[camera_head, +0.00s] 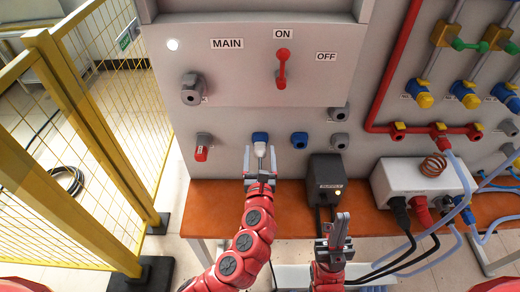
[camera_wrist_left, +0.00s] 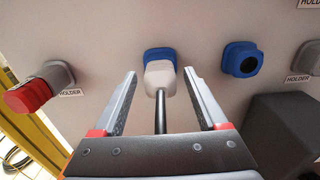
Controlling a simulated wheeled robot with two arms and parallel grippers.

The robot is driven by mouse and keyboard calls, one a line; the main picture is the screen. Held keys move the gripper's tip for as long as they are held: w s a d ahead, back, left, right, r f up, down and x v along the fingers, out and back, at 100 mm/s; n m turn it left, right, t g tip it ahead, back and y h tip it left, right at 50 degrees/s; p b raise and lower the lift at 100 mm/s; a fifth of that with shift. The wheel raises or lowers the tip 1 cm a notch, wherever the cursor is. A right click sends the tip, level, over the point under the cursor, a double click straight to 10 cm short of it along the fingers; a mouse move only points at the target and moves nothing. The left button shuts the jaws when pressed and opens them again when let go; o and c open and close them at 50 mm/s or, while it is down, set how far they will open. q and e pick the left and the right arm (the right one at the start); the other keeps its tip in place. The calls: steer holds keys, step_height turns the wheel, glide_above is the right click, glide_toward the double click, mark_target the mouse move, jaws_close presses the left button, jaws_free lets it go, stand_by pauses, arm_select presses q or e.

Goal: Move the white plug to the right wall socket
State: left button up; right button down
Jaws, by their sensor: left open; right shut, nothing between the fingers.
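The white plug (camera_wrist_left: 159,76) sits in a blue wall socket, with its dark cable hanging down from it. It also shows in the head view (camera_head: 260,148) at the end of my left arm. A second blue socket (camera_wrist_left: 243,59), empty, is to its right; it shows in the head view (camera_head: 299,140) too. My left gripper (camera_head: 260,155) is open, with its fingers on either side of the plug's cable just below the plug; in the left wrist view its fingertips (camera_wrist_left: 160,78) do not clearly touch it. My right gripper (camera_head: 339,222) is shut and empty, pointing up in front of the table.
A red plug (camera_wrist_left: 27,97) sits in a holder at left. A black box (camera_head: 325,178) stands on the orange table (camera_head: 285,225) right of my left gripper. A white box (camera_head: 421,185) with cables is further right. A yellow fence (camera_head: 88,120) borders the left.

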mark_target(260, 159)
stand_by(0.5)
arm_select(q)
jaws_close()
stand_by(0.3)
steer(key=shift+s+f, duration=0.1)
steer(key=shift+s, duration=0.05)
stand_by(0.3)
steer(key=shift+s, duration=2.85)
